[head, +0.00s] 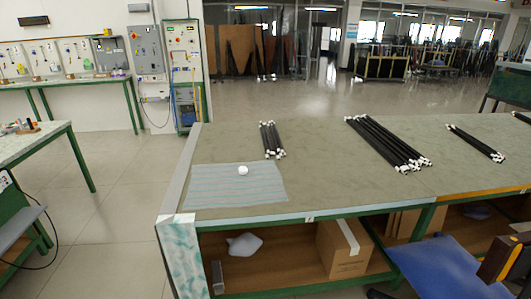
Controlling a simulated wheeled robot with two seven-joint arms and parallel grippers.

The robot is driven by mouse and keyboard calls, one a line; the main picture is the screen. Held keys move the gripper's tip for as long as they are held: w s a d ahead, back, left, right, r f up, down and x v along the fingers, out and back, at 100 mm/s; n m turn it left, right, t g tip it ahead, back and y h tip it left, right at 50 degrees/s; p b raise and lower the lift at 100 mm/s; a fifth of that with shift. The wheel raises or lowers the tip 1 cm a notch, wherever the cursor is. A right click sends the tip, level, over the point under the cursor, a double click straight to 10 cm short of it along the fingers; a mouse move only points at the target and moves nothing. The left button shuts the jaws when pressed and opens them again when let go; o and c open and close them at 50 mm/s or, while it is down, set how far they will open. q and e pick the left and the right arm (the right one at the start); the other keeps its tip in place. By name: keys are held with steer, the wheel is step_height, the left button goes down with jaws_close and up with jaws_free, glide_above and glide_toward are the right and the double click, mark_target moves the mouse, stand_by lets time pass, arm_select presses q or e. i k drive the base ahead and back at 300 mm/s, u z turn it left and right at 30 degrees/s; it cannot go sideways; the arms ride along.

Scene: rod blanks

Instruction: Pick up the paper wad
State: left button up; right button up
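The paper wad (243,170) is a small white crumpled ball. It rests on a pale grey-blue striped cloth (212,190), which lies flat near the front left corner of the workbench top (325,185). Nothing covers the wad from this view. Neither of my grippers can be seen in the head view.
Black rods with white ends lie in bundles behind the cloth (272,139), at mid-bench (385,142) and further right (474,143). A cardboard box (342,249) and a white bag (244,244) sit on the lower shelf. A blue chair (445,268) stands at the front right.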

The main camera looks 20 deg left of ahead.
mark_target(243, 170)
steer(key=i, duration=1.9)
steer(key=u, duration=1)
